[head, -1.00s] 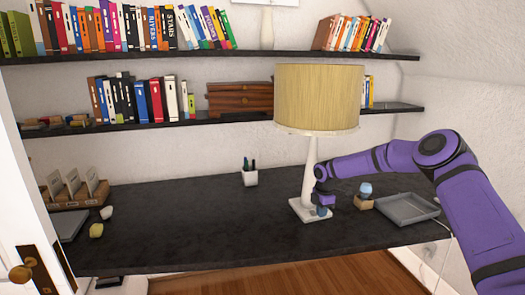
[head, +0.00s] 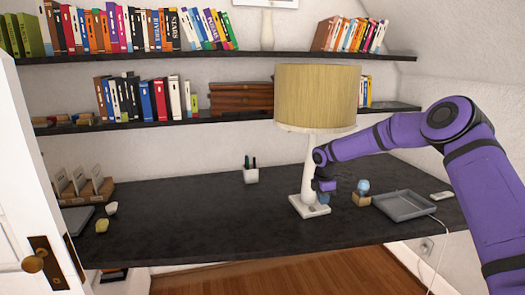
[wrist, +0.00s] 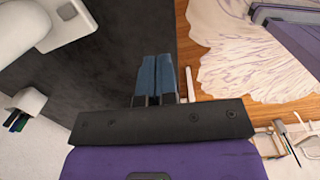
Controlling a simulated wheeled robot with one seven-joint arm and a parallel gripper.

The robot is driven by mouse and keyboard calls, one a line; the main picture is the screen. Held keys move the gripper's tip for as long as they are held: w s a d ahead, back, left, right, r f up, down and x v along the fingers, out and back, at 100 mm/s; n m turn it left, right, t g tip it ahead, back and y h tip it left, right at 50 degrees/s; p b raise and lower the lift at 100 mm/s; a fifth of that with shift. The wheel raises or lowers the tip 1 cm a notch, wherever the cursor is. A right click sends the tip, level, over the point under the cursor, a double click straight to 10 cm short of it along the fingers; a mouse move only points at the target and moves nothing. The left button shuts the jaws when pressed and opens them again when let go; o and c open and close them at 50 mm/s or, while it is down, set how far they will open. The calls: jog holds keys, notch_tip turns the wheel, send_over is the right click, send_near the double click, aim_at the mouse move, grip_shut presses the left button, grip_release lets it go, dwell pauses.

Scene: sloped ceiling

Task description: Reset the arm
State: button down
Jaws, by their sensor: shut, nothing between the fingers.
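My purple arm reaches in from the right in the head view. My gripper (head: 324,198) hangs over the dark desk (head: 200,220), just in front of the white lamp stem (head: 309,165). In the wrist view my gripper (wrist: 156,75) shows its two blue fingers side by side, closed together with nothing between them. The lamp's square white base (head: 309,206) stands on the desk close beside the fingers.
A small wooden block with a light blue ball (head: 363,187) and a grey tray (head: 404,205) stand right of the lamp. A pen cup (head: 251,174) is behind it. The lampshade (head: 316,97) and shelves overhang the desk. The desk's front middle is clear.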

jog(key=s+d+r+m+t+h, duration=0.25)
jog(key=s+r+m, duration=0.65)
jog(key=s+r, duration=1.7)
jog(key=s+d+r+m+t+y, duration=0.1)
jog(key=s+m, duration=0.4)
jog(key=s, duration=0.9)
jog(key=s+d+r+m+t+y, duration=0.1)
jog(key=s+m, duration=0.5)
jog(key=s, duration=0.7)
jog(key=d+r+y, duration=0.1)
jog(key=d+r, duration=0.1)
jog(key=d, duration=0.1)
jog(key=shift+s+r, duration=0.35)
jog(key=shift+r, duration=0.05)
